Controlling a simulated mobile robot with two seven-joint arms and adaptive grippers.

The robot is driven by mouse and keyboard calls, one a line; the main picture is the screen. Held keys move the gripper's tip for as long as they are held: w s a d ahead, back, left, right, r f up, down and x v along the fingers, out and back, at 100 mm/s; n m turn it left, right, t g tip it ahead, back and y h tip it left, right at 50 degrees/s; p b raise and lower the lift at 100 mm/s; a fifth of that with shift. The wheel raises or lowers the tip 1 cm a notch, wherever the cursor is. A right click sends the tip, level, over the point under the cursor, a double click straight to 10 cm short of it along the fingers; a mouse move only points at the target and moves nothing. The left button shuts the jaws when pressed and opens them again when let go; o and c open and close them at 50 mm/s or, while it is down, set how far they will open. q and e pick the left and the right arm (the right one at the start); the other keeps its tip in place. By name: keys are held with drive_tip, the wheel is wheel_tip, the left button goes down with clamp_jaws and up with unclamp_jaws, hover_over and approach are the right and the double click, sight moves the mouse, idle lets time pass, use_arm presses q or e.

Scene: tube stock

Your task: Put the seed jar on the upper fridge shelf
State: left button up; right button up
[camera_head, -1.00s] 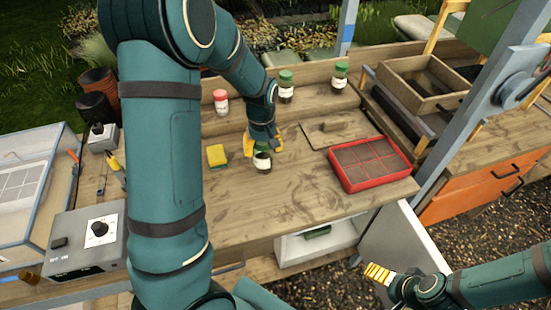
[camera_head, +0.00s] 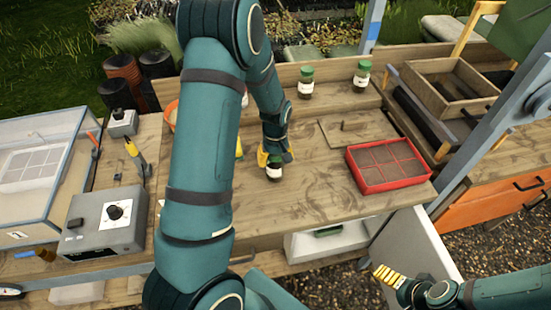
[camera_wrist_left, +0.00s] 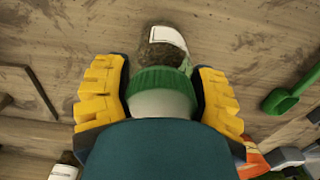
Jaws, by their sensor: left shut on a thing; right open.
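The jar (camera_head: 274,173), dark with a white label, is between the yellow fingers of my left gripper (camera_head: 275,156) above the front middle of the bench. My left gripper is shut on it. The left wrist view shows its green lid (camera_wrist_left: 163,80) between both fingers and its label (camera_wrist_left: 168,37) beyond. I cannot tell if its base touches the wood. The white fridge (camera_head: 300,246) is under the bench's front edge, its door (camera_head: 405,240) open to the right. A green thing lies inside; its shelves are mostly hidden. My right gripper (camera_head: 385,276) is open and empty beside the door.
Two green-lidded jars (camera_head: 306,83) (camera_head: 361,75) stand at the back. A red tray (camera_head: 389,166) stands at the right, beside a flat wooden board (camera_head: 345,130). A grey control box (camera_head: 105,222) is at the left. A green scoop (camera_wrist_left: 287,92) shows in the wrist view.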

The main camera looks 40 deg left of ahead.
use_arm(q)
drive_tip(key=o, duration=0.9)
drive_tip(key=shift+f, duration=0.1)
drive_tip(key=shift+c, duration=0.2)
drive_tip(key=o, duration=0.5)
drive_tip(key=shift+c, duration=0.2)
